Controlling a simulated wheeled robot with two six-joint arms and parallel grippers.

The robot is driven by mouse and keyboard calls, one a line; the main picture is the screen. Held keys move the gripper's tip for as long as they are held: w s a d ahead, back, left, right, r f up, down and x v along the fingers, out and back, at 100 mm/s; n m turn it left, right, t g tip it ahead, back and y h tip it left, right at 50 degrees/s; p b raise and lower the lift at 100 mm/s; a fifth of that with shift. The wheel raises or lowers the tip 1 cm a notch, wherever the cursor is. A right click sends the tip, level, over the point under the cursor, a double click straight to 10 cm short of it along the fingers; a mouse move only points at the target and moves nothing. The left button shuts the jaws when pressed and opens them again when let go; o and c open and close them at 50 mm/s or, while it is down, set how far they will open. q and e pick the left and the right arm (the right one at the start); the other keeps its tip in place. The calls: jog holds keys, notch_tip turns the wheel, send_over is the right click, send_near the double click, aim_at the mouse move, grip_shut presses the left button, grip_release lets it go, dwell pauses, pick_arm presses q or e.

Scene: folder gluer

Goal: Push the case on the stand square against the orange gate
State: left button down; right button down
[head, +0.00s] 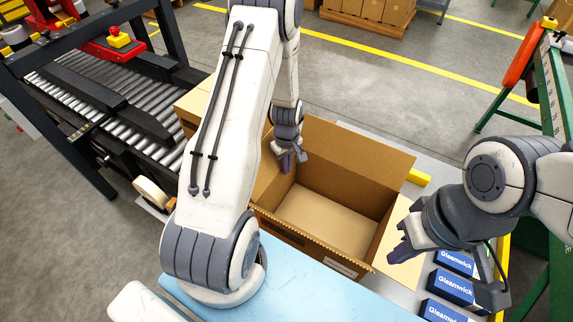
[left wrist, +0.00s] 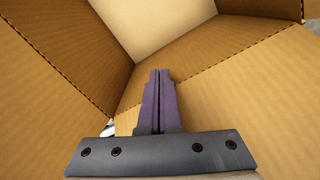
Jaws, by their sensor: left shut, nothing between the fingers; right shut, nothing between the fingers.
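The case (head: 325,205) is an open brown cardboard box with its flaps spread, standing upright in the middle of the head view. My left gripper (head: 292,161) is shut and empty at the case's far left corner. In the left wrist view the shut purple fingers (left wrist: 158,100) point at brown cardboard panels; I cannot tell whether they touch. My right gripper (head: 400,250) is shut and empty, beside the case's right flap. An orange part (head: 522,52) on a green frame is at the upper right, well apart from the case; I cannot tell whether it is the gate.
Several blue Gleamwick cartons (head: 454,287) lie at the right front, below my right gripper. A light blue surface (head: 300,285) lies in front of the case. A roller conveyor (head: 110,105) stands at the left.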

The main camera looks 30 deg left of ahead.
pick_arm(q)
jog(key=shift+a, duration=0.15)
jog(key=shift+w+a, duration=0.45)
jog(key=shift+a, duration=0.25)
jog(key=shift+d, duration=0.1)
jog(key=s+d+r, duration=0.2)
jog(key=d+r, duration=0.1)
jog(key=r, duration=0.7)
jog(key=shift+d+b, duration=0.3)
jog(key=shift+b, duration=0.1)
